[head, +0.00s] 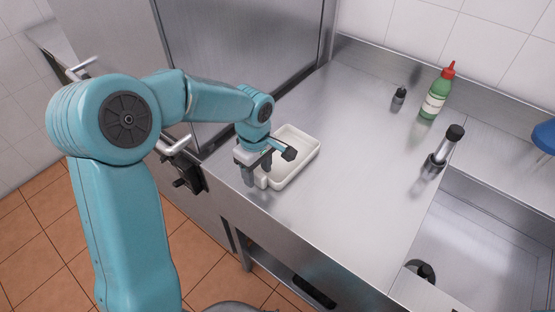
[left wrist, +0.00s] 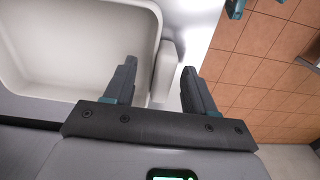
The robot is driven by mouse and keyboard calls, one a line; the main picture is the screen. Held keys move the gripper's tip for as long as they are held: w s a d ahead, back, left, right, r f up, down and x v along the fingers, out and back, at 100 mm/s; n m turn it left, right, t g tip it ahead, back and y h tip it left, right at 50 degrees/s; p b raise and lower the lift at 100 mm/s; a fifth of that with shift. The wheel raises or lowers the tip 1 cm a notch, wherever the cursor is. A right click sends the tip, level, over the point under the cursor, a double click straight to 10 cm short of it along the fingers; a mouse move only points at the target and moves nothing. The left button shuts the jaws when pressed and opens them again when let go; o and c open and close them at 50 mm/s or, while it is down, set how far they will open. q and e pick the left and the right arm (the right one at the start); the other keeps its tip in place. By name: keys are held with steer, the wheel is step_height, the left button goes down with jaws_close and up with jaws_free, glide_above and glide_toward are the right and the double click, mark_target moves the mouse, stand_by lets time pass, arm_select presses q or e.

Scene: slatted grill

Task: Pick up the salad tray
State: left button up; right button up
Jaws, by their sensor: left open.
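The salad tray is a white, shallow, rectangular tray (head: 306,161) lying flat on the steel counter, near its front edge. In the left wrist view the tray (left wrist: 60,45) fills the upper left and looks empty. My left gripper (head: 257,174) is open at the tray's near end and partly covers it in the head view. In the left wrist view its fingers (left wrist: 157,78) stand on either side of a pale tab (left wrist: 165,70) on the tray's outer wall. I cannot tell whether either finger touches it. My right gripper is not in view.
A green bottle (head: 435,98) with a red cap and a small dark bottle (head: 398,99) stand at the back. A steel cabinet (head: 235,60) stands close behind my left arm. The counter's middle is clear.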

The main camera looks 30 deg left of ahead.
arm_select(q)
steer(key=shift+s+f, duration=0.1)
steer(key=shift+f, duration=0.2)
steer(key=shift+c, duration=1.3)
jaws_close()
step_height(320, 180, up, 20)
steer(key=shift+p, duration=0.35)
step_height(320, 180, up, 5)
steer(key=p, duration=0.5)
